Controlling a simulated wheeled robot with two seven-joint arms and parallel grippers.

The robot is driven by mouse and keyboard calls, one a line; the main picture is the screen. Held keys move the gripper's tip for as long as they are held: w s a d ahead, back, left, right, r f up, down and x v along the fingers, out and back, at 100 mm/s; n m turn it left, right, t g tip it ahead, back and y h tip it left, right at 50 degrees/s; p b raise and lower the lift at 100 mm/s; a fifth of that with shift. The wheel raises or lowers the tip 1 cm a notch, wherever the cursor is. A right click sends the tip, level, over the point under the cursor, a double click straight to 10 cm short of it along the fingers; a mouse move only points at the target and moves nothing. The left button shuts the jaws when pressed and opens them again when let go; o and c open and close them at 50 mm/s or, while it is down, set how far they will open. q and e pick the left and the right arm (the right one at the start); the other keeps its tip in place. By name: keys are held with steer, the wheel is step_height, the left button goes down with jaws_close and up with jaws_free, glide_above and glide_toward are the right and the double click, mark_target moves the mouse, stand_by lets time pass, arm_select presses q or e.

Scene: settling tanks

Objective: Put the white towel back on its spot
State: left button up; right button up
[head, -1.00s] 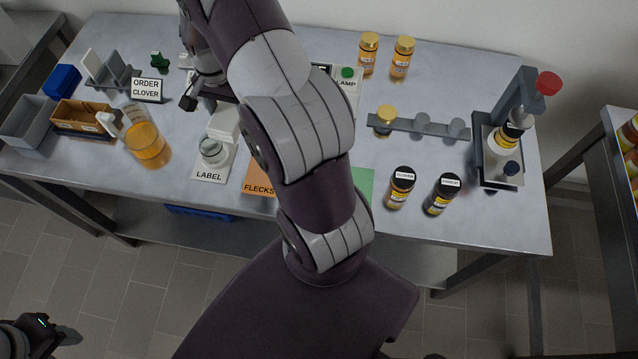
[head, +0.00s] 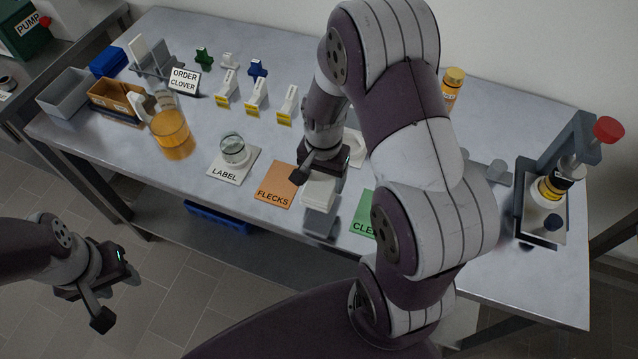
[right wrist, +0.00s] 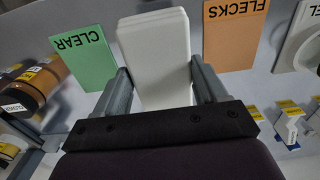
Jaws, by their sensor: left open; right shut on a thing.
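The white towel (right wrist: 153,50), a folded pale block, is between the two fingers of my right gripper (right wrist: 160,75) in the right wrist view. In the head view the towel (head: 318,190) shows below my right gripper (head: 322,172), between the orange FLECKS card (head: 275,186) and the green CLEAR card (head: 362,213). The right gripper is shut on it. I cannot tell whether the towel touches the table. My left gripper (head: 113,296) is open and empty, out over the floor in front of the table.
A LABEL card (head: 228,172) with a glass dish lies left of FLECKS. An amber beaker (head: 171,133), an ORDER CLOVER sign (head: 185,80) and several white tagged pieces stand further left. A stand with a red knob (head: 608,130) is at right. My right arm hides the middle right.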

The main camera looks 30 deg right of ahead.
mark_target(317, 186)
steer(key=shift+w+a+f, duration=0.25)
steer(key=shift+w+f, duration=0.4)
steer(key=shift+w, duration=0.25)
steer(key=shift+w+f, duration=0.1)
steer(key=shift+f, duration=2)
steer(key=o, duration=1.1)
step_height(317, 186, up, 12)
steer(key=shift+f, duration=0.1)
steer(key=s+a+r+n+t, duration=0.1)
steer(key=s+a+r+n, duration=0.1)
steer(key=s+a+n, duration=0.3)
steer(key=s+n, duration=0.4)
steer(key=n, duration=0.1)
steer(key=shift+a+r, duration=0.15)
steer(key=shift+r, duration=0.2)
